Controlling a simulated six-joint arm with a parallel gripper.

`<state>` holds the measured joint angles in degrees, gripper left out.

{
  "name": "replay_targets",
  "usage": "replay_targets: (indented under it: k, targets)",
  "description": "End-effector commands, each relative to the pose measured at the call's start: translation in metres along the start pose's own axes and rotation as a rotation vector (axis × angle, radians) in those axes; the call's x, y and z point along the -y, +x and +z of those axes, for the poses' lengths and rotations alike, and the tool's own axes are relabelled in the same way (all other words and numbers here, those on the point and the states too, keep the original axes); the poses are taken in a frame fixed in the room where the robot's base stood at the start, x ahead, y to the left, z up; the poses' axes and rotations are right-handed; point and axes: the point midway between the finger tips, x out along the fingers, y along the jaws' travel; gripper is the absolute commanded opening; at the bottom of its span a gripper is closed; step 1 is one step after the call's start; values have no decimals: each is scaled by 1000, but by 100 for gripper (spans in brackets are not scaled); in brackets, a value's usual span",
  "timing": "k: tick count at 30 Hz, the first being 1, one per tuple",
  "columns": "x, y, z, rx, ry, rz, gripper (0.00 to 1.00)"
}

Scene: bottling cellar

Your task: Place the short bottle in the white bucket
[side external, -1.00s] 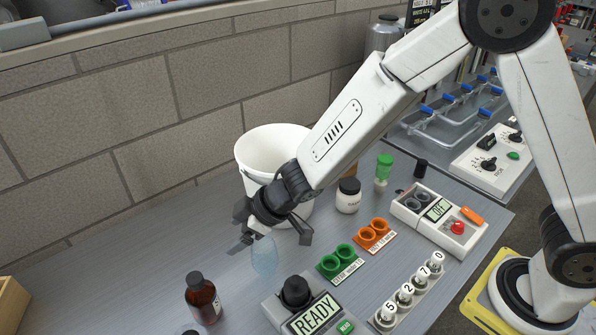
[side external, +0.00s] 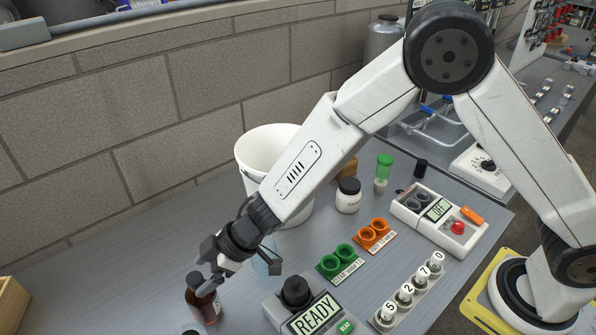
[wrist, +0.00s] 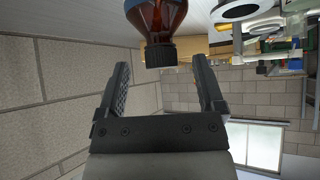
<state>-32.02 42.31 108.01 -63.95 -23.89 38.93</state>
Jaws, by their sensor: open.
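A brown bottle (side external: 204,304) with a black cap and a pale label stands upright at the front left of the bench. Its neck and cap (wrist: 161,50) show in the wrist view, just past the fingertips and lined up with the gap between them. My gripper (side external: 211,283) is open and empty, right at the bottle's top in the side view; I cannot tell whether a finger touches it. The white bucket (side external: 262,150) stands upright against the wall, behind my forearm, which hides part of it. Its inside looks empty where I can see it.
A clear bluish piece (side external: 270,258) stands close behind my gripper. A READY box (side external: 312,318) with a black knob is right of the bottle. Green rings (side external: 336,259), orange rings (side external: 373,234) and a white jar (side external: 348,196) stand farther right. A wooden box (side external: 12,300) is at far left.

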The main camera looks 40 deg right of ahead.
Motion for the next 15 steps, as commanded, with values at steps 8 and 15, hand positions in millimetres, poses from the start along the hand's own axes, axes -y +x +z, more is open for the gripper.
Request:
replay_targets:
  k: [8,15]
  targets:
    - [0,4,1,2,0,0,87]
    - [1,22,1,2,0,-1,87]
